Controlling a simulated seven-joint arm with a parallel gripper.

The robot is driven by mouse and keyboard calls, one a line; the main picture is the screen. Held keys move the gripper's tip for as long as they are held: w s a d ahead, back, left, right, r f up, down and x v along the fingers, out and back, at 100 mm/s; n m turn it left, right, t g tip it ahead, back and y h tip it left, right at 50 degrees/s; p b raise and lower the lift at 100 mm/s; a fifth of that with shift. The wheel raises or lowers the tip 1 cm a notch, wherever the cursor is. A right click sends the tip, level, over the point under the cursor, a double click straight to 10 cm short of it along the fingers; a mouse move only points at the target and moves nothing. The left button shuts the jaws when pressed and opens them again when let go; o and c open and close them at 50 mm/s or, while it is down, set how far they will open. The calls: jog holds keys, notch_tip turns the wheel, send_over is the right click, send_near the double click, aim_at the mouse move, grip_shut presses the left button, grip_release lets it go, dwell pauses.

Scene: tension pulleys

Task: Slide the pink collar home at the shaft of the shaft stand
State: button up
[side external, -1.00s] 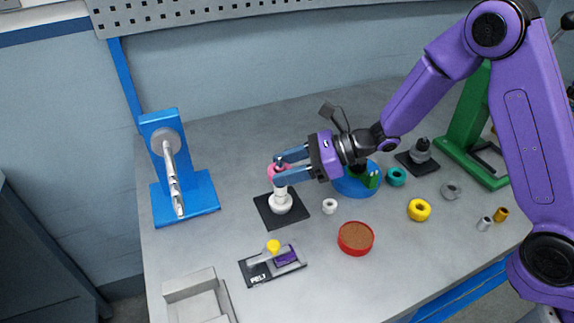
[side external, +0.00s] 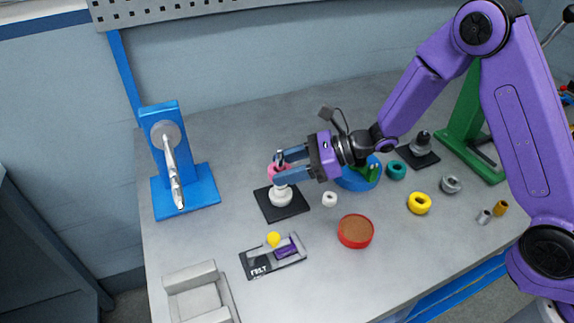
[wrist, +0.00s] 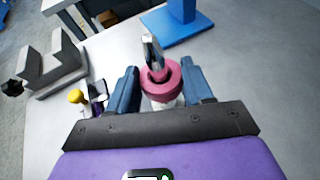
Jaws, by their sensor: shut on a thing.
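The pink collar (side external: 278,171) is between the fingertips of my gripper (side external: 279,167), which is shut on it. In the wrist view the collar (wrist: 168,86) is a thick ring around a shiny upright shaft (wrist: 151,50), whose tip stands out above it. The shaft stand has a square black base (side external: 268,205) and a white stepped foot (side external: 282,196). The collar is low on the shaft, just above the white foot. Whether it touches the foot cannot be told, as the fingers partly hide it.
A blue stand (side external: 160,140) with a sideways shaft is at left. A red dish (side external: 355,231), white ring (side external: 330,199) and yellow ring (side external: 419,203) lie to the right.

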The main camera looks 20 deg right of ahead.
jog(key=shift+s+d+f, duration=0.1)
jog(key=shift+f, duration=0.15)
jog(key=o, duration=1.1)
jog(key=shift+r, duration=0.1)
jog(key=v, duration=1.7)
jog(key=shift+s+d+r, duration=0.1)
jog(key=shift+r, duration=0.05)
